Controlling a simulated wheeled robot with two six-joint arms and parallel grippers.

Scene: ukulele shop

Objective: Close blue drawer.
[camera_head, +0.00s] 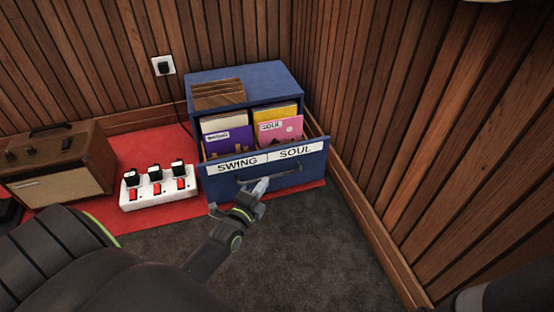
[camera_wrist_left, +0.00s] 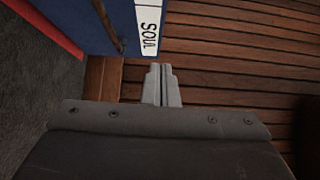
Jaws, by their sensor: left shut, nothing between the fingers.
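The blue drawer (camera_head: 228,186) is pulled out of its blue cabinet (camera_head: 270,80) in the head view. It carries white labels reading SWING and SOUL, and a dark handle below them. Records stand inside in two sections. My left gripper (camera_head: 261,186) is shut and empty, just in front of the drawer front near the handle; I cannot tell whether it touches. In the left wrist view the shut fingertips (camera_wrist_left: 160,72) show beside the SOUL label, and part of the drawer front (camera_wrist_left: 85,25) shows at the upper left. My right gripper is not in view.
A red mat (camera_head: 130,150) lies under the cabinet. A white power strip (camera_head: 158,192) with plugs and a brown amplifier (camera_head: 60,165) stand to the left. A wood-slat wall (camera_head: 440,130) is close on the right. Grey carpet (camera_head: 310,250) in front is clear.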

